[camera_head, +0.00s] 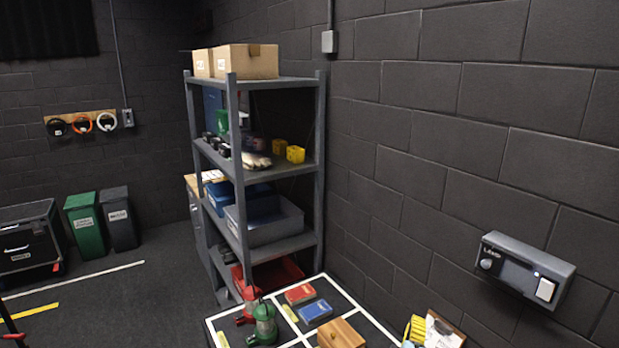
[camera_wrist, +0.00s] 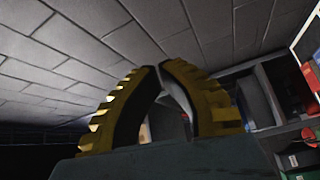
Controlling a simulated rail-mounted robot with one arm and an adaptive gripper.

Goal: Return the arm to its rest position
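My gripper (camera_wrist: 158,68) shows in the wrist view as two yellow ribbed fingers with dark inner pads. The fingers arch toward each other and their tips meet, with nothing seen held between them. The wrist view is tilted, with a block wall behind the fingers and shelving at the right. I cannot make out my arm or gripper in the head view.
A grey shelf rack (camera_head: 317,150) holds boxes and bins. In front of it, a white-lined table (camera_head: 293,335) bears lanterns, a red box, a blue box and a wooden block. A clipboard (camera_head: 442,332) lies at the lower right. Floor at the left is mostly open.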

